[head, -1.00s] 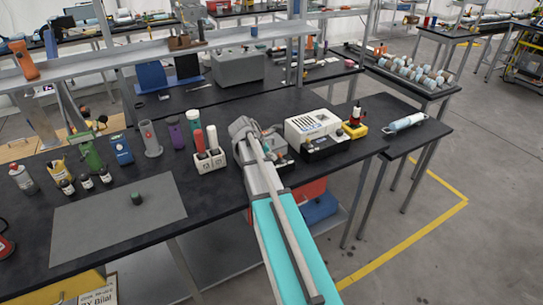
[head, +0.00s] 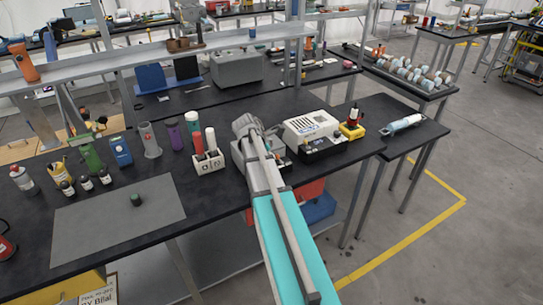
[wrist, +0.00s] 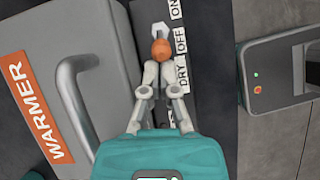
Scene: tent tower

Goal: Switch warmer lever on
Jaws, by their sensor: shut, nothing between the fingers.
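In the wrist view, the warmer (wrist: 125,45) is a grey box with an orange WARMER label (wrist: 35,108) and a bent metal handle. Beside it, a dark panel carries white ON, OFF and DRY labels, plus one partly hidden. The lever's orange knob (wrist: 161,49) stands level with about the OFF label, with a metal piece just above it. My gripper (wrist: 161,72) is shut and empty, its fingertips just below the knob; I cannot tell whether they touch it. In the head view my arm hides the gripper and lever.
In the head view, a white-topped machine (head: 312,129) stands right of my arm and a white block with tubes (head: 209,163) stands left. A grey mat (head: 100,225) lies further left.

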